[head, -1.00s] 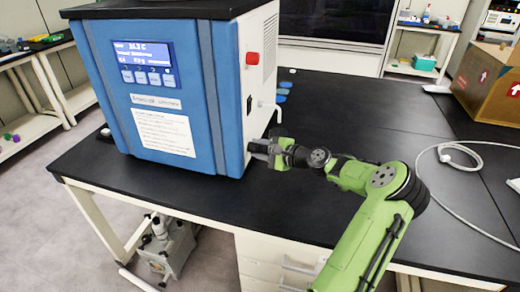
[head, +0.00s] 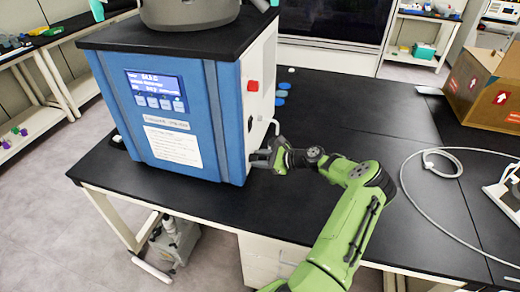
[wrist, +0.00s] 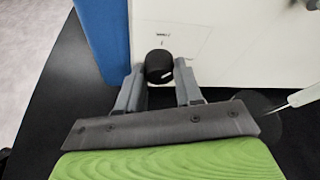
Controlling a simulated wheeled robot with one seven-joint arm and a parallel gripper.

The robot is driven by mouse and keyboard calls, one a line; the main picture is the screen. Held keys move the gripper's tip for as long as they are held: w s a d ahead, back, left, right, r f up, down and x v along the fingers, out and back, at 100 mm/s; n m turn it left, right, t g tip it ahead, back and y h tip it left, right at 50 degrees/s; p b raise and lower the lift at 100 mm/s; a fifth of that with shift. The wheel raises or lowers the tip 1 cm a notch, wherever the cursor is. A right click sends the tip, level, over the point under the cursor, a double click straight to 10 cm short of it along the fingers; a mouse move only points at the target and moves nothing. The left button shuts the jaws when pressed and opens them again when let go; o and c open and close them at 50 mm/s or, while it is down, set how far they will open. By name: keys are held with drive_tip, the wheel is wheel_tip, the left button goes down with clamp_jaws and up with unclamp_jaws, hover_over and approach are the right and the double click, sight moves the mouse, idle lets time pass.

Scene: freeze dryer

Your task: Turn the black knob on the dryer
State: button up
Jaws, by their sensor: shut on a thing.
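The dryer is a blue and white box (head: 225,118) with a lit display (head: 157,90) on its front, standing on the black table. My gripper (head: 262,158) is at the lower part of its white right side. In the wrist view, the black knob (wrist: 158,66) sticks out from the white panel, with a white mark on its rim. My gripper (wrist: 159,82) has one finger on each side of the knob, closed on it at the fingertips.
A red switch (head: 253,86) is higher on the same side panel. A white hose (wrist: 305,95) shows at right in the wrist view. A cardboard box (head: 488,95) and a white cable (head: 405,175) lie to the right. The table between is mostly clear.

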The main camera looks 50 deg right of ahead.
drive_tip(key=m+g+y+p, duration=0.1)
drive_tip(key=m, duration=0.2)
drive_tip(key=shift+w+d+y, duration=0.1)
drive_tip(key=shift+d+y, duration=0.05)
drive_tip(key=shift+y, duration=0.25)
drive_tip(key=shift+d+f+m+g+y+b, duration=0.15)
drive_tip(key=shift+m+g+y+b, duration=0.35)
drive_tip(key=shift+m+y+b, duration=0.9)
drive_tip(key=shift+m+p, duration=0.5)
drive_tip(key=shift+p, duration=0.05)
drive_tip(key=o, duration=1)
drive_tip(key=shift+o, duration=0.2)
drive_tip(key=v, duration=0.7)
drive_tip(key=shift+r+b, duration=0.25)
drive_tip(key=shift+b, duration=0.15)
drive_tip(key=shift+d, duration=0.15)
